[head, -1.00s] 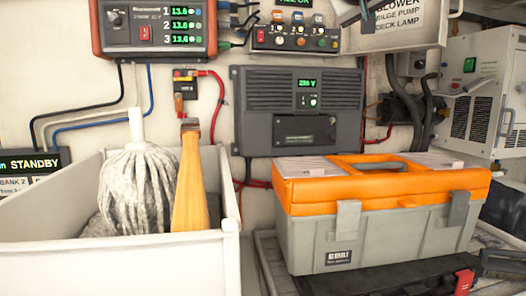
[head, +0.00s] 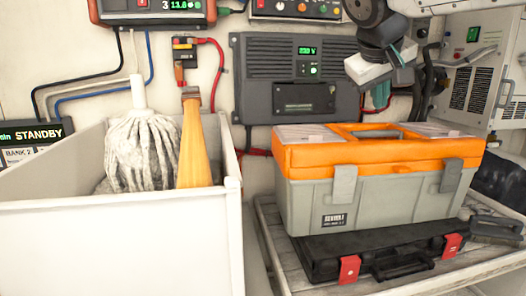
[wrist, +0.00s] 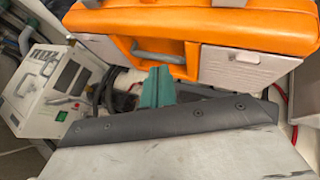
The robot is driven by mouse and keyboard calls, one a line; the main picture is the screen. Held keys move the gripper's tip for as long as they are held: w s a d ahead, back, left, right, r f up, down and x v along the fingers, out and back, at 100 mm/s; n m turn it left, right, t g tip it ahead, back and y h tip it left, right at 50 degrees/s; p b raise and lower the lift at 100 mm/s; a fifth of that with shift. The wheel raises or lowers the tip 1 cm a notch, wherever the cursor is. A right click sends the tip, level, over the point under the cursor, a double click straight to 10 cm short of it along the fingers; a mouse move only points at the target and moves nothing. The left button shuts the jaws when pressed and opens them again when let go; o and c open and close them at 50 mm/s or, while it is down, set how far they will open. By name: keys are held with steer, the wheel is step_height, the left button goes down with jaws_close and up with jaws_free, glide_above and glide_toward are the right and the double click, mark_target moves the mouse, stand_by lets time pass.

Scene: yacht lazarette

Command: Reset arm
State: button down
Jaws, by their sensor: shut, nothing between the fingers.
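My gripper (head: 381,95) hangs at the upper right in the head view, behind and above the orange-lidded toolbox, in front of the wall. Its teal fingers point down and look closed together. In the wrist view the teal fingertips (wrist: 157,87) meet with nothing between them. The grey and orange toolbox (head: 375,205) stands upright with its lid closed. Its orange lid (wrist: 190,22) fills the top of the wrist view, apart from the fingertips.
A white bin (head: 120,245) at left holds a mop head (head: 143,150) and an orange-yellow handled thing (head: 193,140). A black case (head: 330,258) lies under the toolbox on a slatted surface. A grey inverter (head: 260,80) and a white cabinet (head: 485,75) are behind.

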steer(key=s+d+f+m+g+y, duration=0.1)
steer(key=s+f+g+y, duration=0.1)
steer(key=s+f, duration=1)
steer(key=s+d+f+m+g+y, duration=0.1)
steer(key=s+d+f+g+y, duration=0.1)
steer(key=s+f, duration=1)
steer(key=s+g, duration=0.1)
steer(key=s, duration=0.2)
steer(key=shift+d+f, duration=0.2)
steer(key=shift+d, duration=0.1)
steer(key=shift+s, duration=0.1)
